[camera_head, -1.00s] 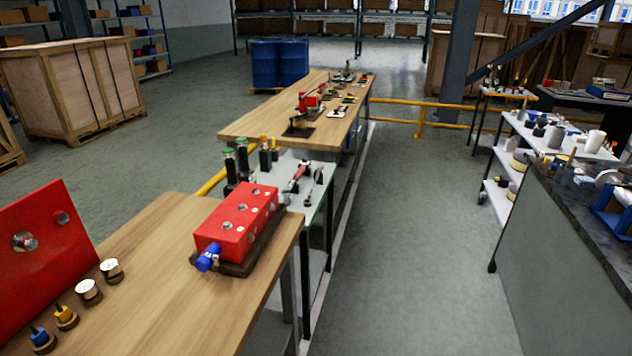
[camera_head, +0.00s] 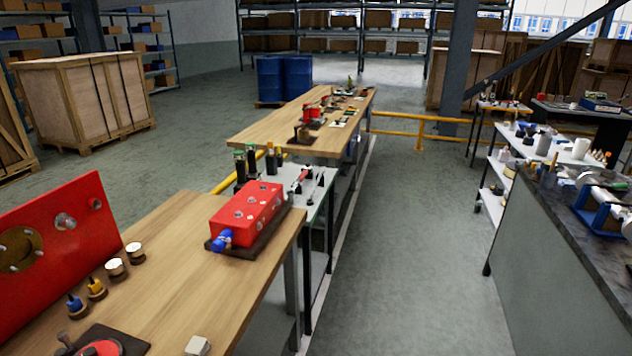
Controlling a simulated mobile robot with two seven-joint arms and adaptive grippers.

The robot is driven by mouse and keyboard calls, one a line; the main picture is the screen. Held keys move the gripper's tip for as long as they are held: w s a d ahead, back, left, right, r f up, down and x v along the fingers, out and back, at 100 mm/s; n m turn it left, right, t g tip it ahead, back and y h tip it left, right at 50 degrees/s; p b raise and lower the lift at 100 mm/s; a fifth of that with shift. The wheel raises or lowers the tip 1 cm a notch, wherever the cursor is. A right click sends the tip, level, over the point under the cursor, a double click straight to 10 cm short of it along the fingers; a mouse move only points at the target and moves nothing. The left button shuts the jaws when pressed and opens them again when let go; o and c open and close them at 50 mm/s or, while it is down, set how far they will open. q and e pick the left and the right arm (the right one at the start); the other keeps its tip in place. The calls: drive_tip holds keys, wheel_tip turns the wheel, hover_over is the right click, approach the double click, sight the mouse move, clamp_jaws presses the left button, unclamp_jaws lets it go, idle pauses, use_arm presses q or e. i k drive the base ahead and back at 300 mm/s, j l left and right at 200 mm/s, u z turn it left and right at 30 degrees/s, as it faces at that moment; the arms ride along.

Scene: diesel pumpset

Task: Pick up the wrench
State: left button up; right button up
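Neither of my grippers shows in the head view. I cannot make out the wrench for certain. Small, thin tools (camera_head: 317,186) stand or lie on the grey side table (camera_head: 282,176), beside a red-handled item (camera_head: 303,174). They are too small to tell whether one of them is a wrench.
A red block with a blue fitting (camera_head: 247,216) sits on the near wooden table (camera_head: 175,262), with a red panel (camera_head: 60,245) at left. Another wooden table (camera_head: 265,128) stands beyond. A workbench (camera_head: 545,205) is at right. The aisle floor (camera_head: 420,260) is clear.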

sight(318, 179)
drive_tip(key=i+l+u, duration=0.15)
drive_tip(key=i+l, duration=0.2)
drive_tip(key=i, duration=0.2)
drive_tip(key=i+l+u, duration=0.1)
drive_tip(key=i+l, duration=0.3)
drive_tip(key=i, duration=0.1)
